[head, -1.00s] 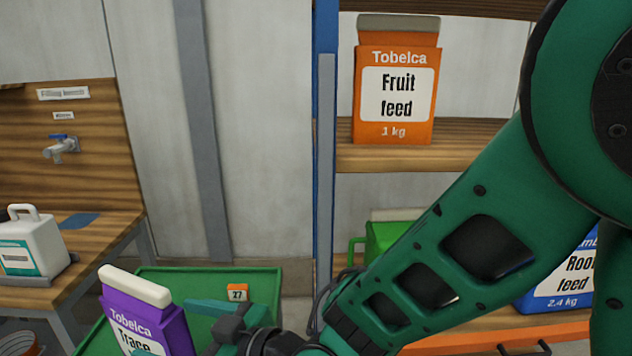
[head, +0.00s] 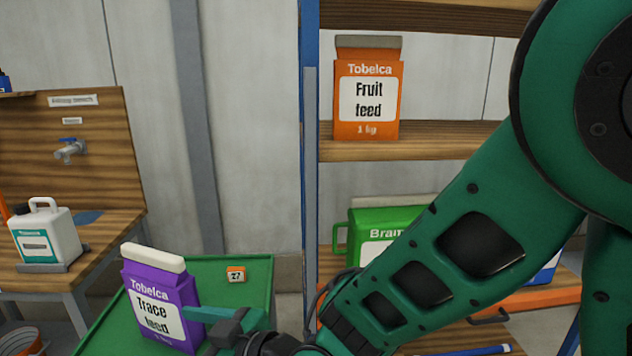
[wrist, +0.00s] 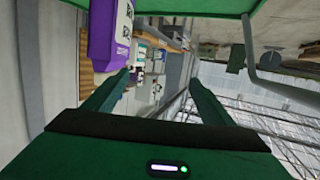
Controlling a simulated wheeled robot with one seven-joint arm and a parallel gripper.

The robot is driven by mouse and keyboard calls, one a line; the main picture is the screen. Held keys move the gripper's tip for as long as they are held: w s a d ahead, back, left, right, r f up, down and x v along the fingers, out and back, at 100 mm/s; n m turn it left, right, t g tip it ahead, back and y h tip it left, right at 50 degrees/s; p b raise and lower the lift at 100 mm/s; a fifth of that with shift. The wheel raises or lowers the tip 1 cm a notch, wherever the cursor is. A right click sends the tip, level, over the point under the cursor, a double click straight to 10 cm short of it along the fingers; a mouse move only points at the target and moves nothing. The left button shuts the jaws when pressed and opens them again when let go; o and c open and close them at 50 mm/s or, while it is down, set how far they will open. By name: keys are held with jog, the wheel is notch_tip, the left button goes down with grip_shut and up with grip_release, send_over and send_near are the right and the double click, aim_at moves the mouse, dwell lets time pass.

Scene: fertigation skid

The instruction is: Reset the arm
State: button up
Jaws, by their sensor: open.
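My gripper (head: 212,322) is low in the head view, at the end of my green arm, with a teal finger pointing left. In the wrist view my gripper (wrist: 160,85) has its two fingers spread apart with nothing between them. A purple Trace feed carton (head: 160,312) with a white top stands upright on a green surface (head: 235,257), just left of the gripper. The carton also shows at the top left of the wrist view (wrist: 103,35), beside the left finger. Whether finger and carton touch, I cannot tell.
An orange Fruit feed carton (head: 366,95) stands on a wooden shelf (head: 440,140) behind a blue post (head: 309,180). A white jug (head: 48,236) stands on the bench at left, below a tap (head: 70,148).

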jog(key=w+d+f+m+t+h, duration=0.1)
jog(key=w+d+f+m+h, duration=0.15)
jog(key=w+d, duration=0.5)
jog(key=w+d+f+m+h, duration=0.1)
jog(key=w+d+m+h, duration=0.3)
jog(key=d, duration=0.7)
jog(key=w+d+f+m+h, duration=0.2)
jog(key=d+h, duration=0.2)
jog(key=d, duration=1.6)
jog(key=s+d+m+g+h, duration=0.1)
jog(key=s+d+m, duration=0.25)
jog(key=d, duration=0.45)
jog(key=s+d+m+g+h, duration=0.1)
jog(key=s+d+m+h, duration=0.1)
jog(key=s+d, duration=0.35)
jog(key=s+d+r+m+g, duration=0.2)
jog(key=s+d+m+g, duration=0.2)
jog(key=s+d, duration=0.7)
jog(key=s+m+h, duration=0.1)
jog(key=s+m, duration=0.1)
jog(key=shift+s+r+m, duration=0.25)
jog(key=shift+r+m, duration=0.05)
jog(key=shift+r, duration=0.05)
